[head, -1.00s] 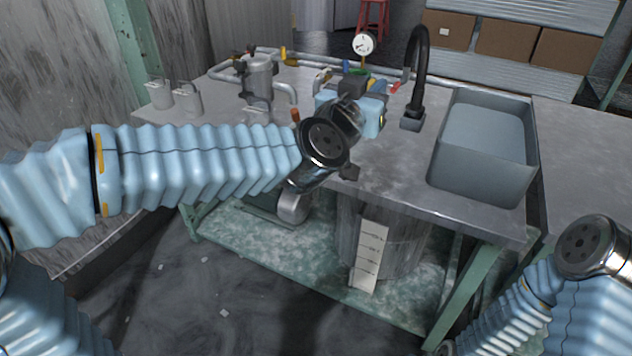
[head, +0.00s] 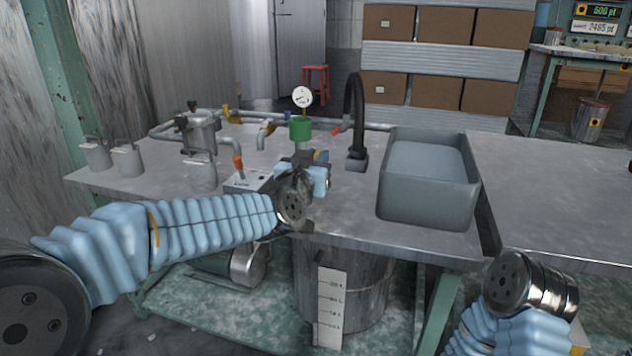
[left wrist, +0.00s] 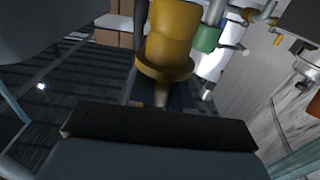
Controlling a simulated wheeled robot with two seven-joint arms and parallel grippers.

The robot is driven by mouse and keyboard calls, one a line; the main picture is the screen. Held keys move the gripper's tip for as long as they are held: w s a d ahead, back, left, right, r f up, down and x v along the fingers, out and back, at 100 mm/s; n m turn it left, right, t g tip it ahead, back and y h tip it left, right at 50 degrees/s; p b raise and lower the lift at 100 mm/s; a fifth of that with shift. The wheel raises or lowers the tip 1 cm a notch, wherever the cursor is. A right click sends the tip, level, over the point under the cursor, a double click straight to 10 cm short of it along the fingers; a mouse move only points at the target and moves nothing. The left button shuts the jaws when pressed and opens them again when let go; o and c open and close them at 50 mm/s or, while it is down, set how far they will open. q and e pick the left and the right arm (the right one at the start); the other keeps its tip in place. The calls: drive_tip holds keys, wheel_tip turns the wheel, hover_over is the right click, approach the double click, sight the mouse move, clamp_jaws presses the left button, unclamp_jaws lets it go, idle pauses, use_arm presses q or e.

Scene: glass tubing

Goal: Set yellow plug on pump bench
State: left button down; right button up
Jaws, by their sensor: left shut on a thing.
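The yellow plug (left wrist: 172,35) fills the top middle of the left wrist view, a stepped dark-yellow cylinder with a wider flange. My left gripper (head: 318,172) is shut on it. In the head view the gripper hides most of the plug; a small yellow patch shows at the jaws. The gripper is over the grey pump bench (head: 335,218), near its front edge and in front of the green cylinder (head: 300,129). Whether the plug touches the bench is hidden. My right arm is at the lower right, with its gripper's fingers out of view.
A grey basin (head: 430,205) and a black curved spout (head: 355,110) stand right of the gripper. A white box (head: 245,181), an orange-tipped pipe (head: 238,165) and grey canisters (head: 128,160) are to its left. A gauge (head: 302,97) stands behind. Bare bench top lies before the basin.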

use_arm(q)
drive_tip(key=shift+w+f+b, duration=0.15)
drive_tip(key=shift+f+b, duration=0.15)
drive_tip(key=shift+f, duration=0.65)
drive_tip(key=shift+w+f+b, duration=0.15)
drive_tip(key=shift+f+b, duration=0.15)
drive_tip(key=shift+f, duration=0.65)
drive_tip(key=shift+f, duration=0.15)
drive_tip(key=c, duration=1.1)
unclamp_jaws()
drive_tip(key=shift+o, duration=0.2)
drive_tip(key=shift+r, duration=0.25)
drive_tip(key=v, duration=1.2)
drive_tip(key=shift+p, duration=0.35)
